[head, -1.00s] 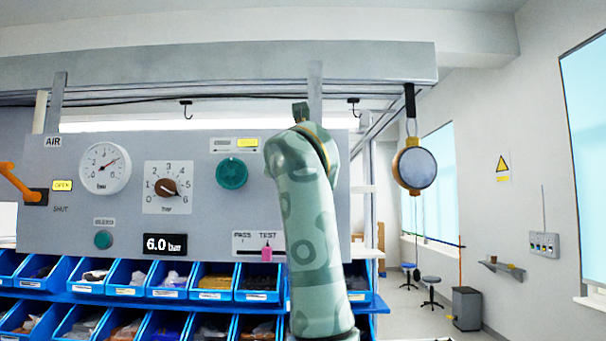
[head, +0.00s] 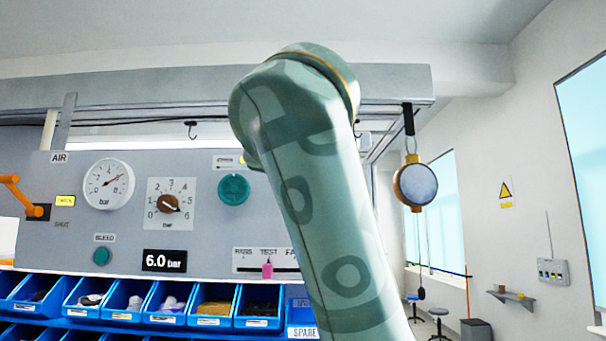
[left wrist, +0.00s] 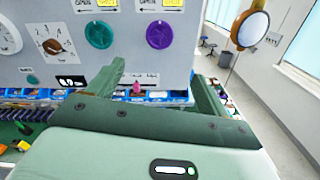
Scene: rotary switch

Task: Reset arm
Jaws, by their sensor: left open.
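My left gripper (left wrist: 157,72) shows in the left wrist view. Its two green fingers are spread wide with nothing between them, pointing towards the grey panel (head: 120,235). A patterned green arm link of mine rises through the middle of the head view and bends at the top, hiding the panel's right part. No gripper shows in the head view. The rotary switch (head: 169,204) is a brown knob on a white scale; its pointer is near 6. It also shows in the left wrist view (left wrist: 53,46), clear of the fingers. My right gripper is not in view.
The panel carries a round gauge (head: 108,184), a "6.0 bar" display (head: 164,261), a green round knob (head: 233,189) and a pink slider (head: 267,270). Blue bins (head: 145,300) stand below. A round orange-rimmed device (head: 415,184) hangs at right. Open floor lies beyond it.

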